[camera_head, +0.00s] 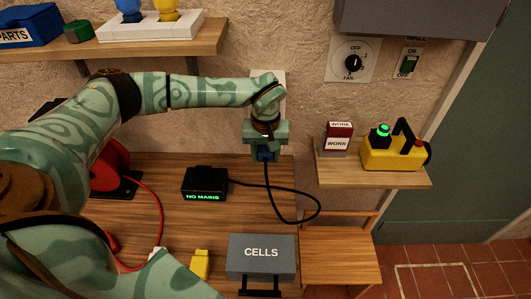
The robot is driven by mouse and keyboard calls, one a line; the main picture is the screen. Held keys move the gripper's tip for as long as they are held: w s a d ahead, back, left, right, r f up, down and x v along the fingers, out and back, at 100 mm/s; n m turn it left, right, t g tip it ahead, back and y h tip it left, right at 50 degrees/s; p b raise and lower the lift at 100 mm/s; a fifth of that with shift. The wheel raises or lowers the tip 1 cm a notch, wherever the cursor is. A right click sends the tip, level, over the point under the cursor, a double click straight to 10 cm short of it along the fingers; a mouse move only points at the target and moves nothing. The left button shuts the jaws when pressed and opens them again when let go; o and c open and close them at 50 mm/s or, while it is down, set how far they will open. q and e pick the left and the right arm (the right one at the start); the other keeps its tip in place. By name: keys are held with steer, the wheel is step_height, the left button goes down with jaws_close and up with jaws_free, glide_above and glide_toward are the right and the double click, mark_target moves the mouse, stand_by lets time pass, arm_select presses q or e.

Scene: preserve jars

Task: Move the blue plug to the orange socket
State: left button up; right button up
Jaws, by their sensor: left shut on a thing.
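My left gripper (265,152) is shut on the blue plug (265,156), in front of the wall above the wooden bench. Only a small part of the plug shows between the fingers. A black cable hangs from the plug, loops down over the bench's right edge and runs back to a black box (205,184) reading "NO MAINS" in green. A pale wall plate (281,77) shows partly behind my left wrist. No orange socket can be made out; my gripper and arm hide part of the wall. My right gripper is not in view.
A grey "CELLS" case (261,255) and a yellow object (200,264) are at the bench front. A red reel (112,165) with red cable is at left. A shelf (372,178) at right holds a yellow device (392,153). Another shelf (150,47) is above my arm.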

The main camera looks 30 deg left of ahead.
mark_target(266, 153)
arm_select(q)
steer(key=shift+w, duration=0.15)
steer(key=o, duration=0.9)
steer(key=shift+w+a, duration=0.1)
steer(key=r, duration=0.5)
steer(key=r+p, duration=0.1)
steer(key=r, duration=0.5)
steer(key=r+p, duration=0.1)
steer(key=r, duration=0.4)
steer(key=shift+s+r, duration=0.15)
steer(key=shift+s, duration=0.15)
steer(key=shift+r, duration=0.1)
